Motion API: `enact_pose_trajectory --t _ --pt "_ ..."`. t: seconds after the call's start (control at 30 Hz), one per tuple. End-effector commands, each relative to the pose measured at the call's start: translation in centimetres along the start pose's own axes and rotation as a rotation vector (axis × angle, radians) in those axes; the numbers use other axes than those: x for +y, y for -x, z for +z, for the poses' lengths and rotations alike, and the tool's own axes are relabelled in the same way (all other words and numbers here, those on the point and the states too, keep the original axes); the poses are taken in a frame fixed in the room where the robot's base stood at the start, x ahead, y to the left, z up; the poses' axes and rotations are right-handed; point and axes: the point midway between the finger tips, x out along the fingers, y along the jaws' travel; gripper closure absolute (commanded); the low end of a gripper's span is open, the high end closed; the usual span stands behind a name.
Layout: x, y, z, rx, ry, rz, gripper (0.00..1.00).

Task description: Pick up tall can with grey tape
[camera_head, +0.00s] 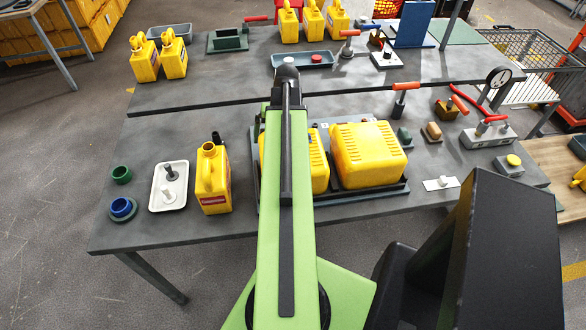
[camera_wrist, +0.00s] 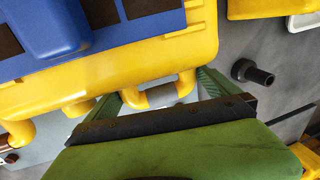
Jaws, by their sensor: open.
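A yellow can (camera_wrist: 195,35) with a blue panel (camera_wrist: 75,40) fills the upper left of the wrist view. Its yellow handle (camera_wrist: 140,101) carries a grey band (camera_wrist: 161,94), which looks like grey tape. My gripper (camera_wrist: 157,88) is open, with green fingers on either side of this handle; I cannot tell whether they touch it. The can's full height is out of view. In the head view my arm hides the gripper. Tall yellow cans stand there at the front (camera_head: 213,178), the back left (camera_head: 144,60) and the back middle (camera_head: 289,25). I cannot match the wrist-view can to one.
A black cylindrical piece (camera_wrist: 252,73) lies right of my gripper. Part of another yellow item (camera_wrist: 270,8) shows beyond. In the head view, a white tray (camera_head: 168,203), a blue-grey tray (camera_head: 318,60) and a large yellow can (camera_head: 368,155) crowd the benches. The front bench's left end has free room.

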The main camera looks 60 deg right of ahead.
Motion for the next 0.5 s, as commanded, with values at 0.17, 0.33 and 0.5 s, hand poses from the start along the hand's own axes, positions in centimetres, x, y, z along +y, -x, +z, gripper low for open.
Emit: enact_pose_trajectory --t 0.17,0.33,0.5 --pt "-0.01 -1.44 0.00 0.000 0.000 0.000 0.00" --pt "-0.04 -1.25 0.00 0.000 0.000 0.000 0.05" --pt "-0.05 -1.25 0.00 0.000 0.000 0.000 0.28"
